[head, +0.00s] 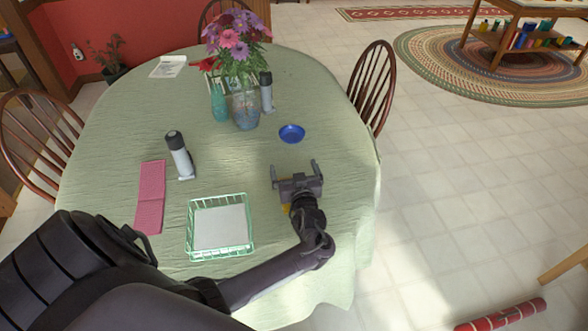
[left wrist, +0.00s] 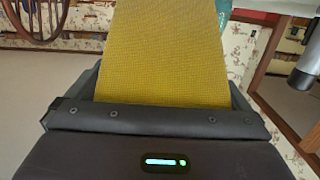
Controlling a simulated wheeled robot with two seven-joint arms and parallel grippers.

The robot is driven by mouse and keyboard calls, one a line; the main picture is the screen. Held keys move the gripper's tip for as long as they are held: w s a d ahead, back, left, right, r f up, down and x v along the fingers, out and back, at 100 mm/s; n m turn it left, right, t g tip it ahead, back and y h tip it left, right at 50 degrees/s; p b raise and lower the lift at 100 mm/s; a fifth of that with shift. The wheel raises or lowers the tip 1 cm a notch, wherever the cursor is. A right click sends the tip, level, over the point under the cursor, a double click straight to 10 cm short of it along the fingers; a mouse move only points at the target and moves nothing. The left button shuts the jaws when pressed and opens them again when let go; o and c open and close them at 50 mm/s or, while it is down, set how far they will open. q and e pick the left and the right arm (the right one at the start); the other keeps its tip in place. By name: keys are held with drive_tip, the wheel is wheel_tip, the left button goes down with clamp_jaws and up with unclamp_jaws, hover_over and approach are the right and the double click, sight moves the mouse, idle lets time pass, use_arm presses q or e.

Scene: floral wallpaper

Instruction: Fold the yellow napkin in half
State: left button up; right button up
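The yellow napkin shows in the head view only as a small yellow patch (head: 285,208) beside and under my left wrist; the rest is hidden by my arm and gripper. In the left wrist view a broad sheet of yellow woven cloth (left wrist: 168,50) fills the middle, running up from behind the dark gripper body. My left gripper (head: 296,170) is over the right part of the table, its two fingers spread apart with nothing visible between their tips. I cannot tell whether it touches the cloth. My right gripper is not in view.
The table (head: 330,215) has a pale green cloth. On it are a green wire basket (head: 250,230), a pink folded cloth (head: 151,190), a grey-and-black bottle (head: 180,157), a blue bowl (head: 291,134) and a flower vase (head: 245,110). The table is clear right of the bowl.

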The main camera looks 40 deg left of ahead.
use_arm(q)
drive_tip(key=b+v, duration=0.1)
drive_tip(key=v, duration=0.6)
drive_tip(key=shift+s+d, duration=0.3)
idle(0.4)
